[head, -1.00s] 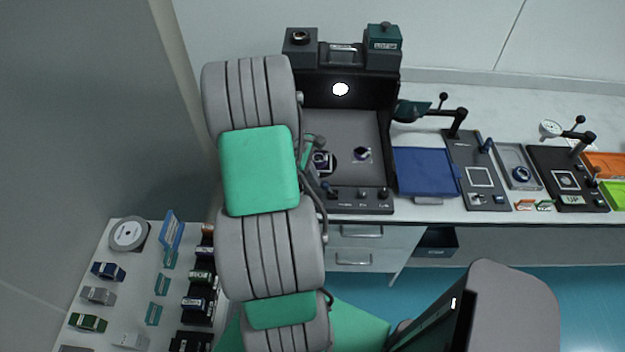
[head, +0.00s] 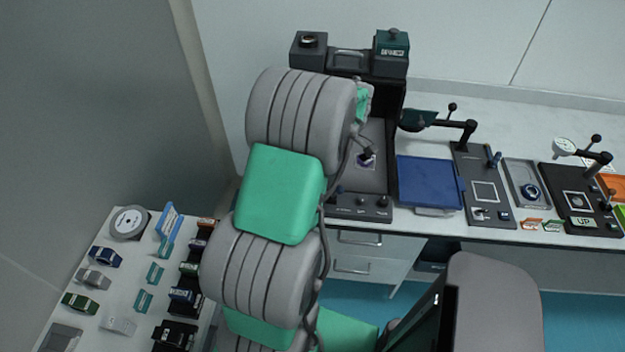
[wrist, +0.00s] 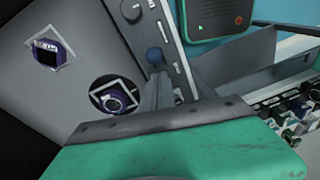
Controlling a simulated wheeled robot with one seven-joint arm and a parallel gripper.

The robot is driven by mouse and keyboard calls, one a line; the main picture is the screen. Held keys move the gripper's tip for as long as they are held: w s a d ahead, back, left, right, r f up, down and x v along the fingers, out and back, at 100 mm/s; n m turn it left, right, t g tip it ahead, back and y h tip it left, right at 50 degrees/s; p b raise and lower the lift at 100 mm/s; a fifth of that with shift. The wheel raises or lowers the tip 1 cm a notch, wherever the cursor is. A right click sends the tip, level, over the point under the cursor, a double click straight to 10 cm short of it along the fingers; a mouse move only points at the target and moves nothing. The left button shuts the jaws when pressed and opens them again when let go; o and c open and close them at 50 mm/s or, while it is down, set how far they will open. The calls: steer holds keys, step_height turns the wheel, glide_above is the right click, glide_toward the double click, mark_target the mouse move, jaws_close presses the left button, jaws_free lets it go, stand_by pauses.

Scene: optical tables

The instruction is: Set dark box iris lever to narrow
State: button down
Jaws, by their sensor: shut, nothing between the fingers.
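The dark box (head: 396,105) stands open at the front on the table in the head view, its left part hidden behind my arm. Its front control strip (head: 350,213) carries small knobs. In the wrist view a lever with a blue ball knob (wrist: 155,57) stands by the strip's slotted scale (wrist: 171,38); I take it for the iris lever, but cannot read its setting. My gripper (wrist: 162,84) is shut and empty, its fingertips close below the blue knob in the picture; contact cannot be told. In the head view my arm hides the gripper.
Two purple-ringed mounts, one dark-faced (wrist: 47,53) and one with a round lens (wrist: 113,98), stand on the box floor. A blue tray (head: 428,180) and a dark plate with a post (head: 483,192) lie to the right. A side table (head: 125,265) at left holds several small parts.

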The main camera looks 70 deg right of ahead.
steer(key=shift+w+r, duration=0.15)
steer(key=shift+r+p, duration=0.5)
steer(key=shift+r, duration=0.25)
steer(key=s+d+r+p, duration=0.1)
steer(key=s+r+p, duration=0.3)
steer(key=r, duration=0.5)
steer(key=shift+s+d+p, duration=0.15)
steer(key=shift+d+p, duration=0.1)
steer(key=shift+p, duration=0.1)
